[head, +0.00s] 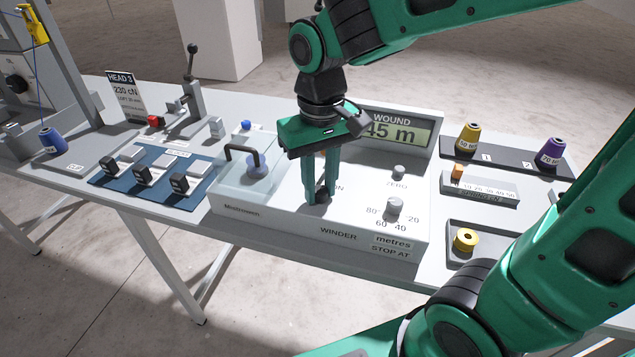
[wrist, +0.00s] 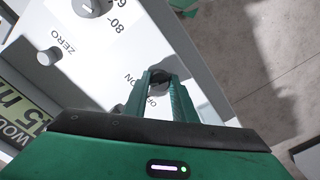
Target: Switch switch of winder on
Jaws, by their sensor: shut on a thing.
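The winder (head: 340,235) is a white box in the middle of the table. My gripper (head: 319,196) points straight down at its top panel, in front of the display. In the wrist view its fingers (wrist: 160,84) are closed around a small dark switch (wrist: 159,75) beside the printed words ON and OF. The fingers hide most of the switch, and I cannot tell which word it points to. The display (head: 397,131) reads WOUND and 45 m, partly hidden by my gripper.
A ZERO knob (head: 399,171) and a stop-at dial (head: 394,206) stand right of my gripper. A clear cover with a black handle (head: 245,156) stands close on the left. Yellow (head: 469,137) and purple (head: 551,152) spools stand at the right.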

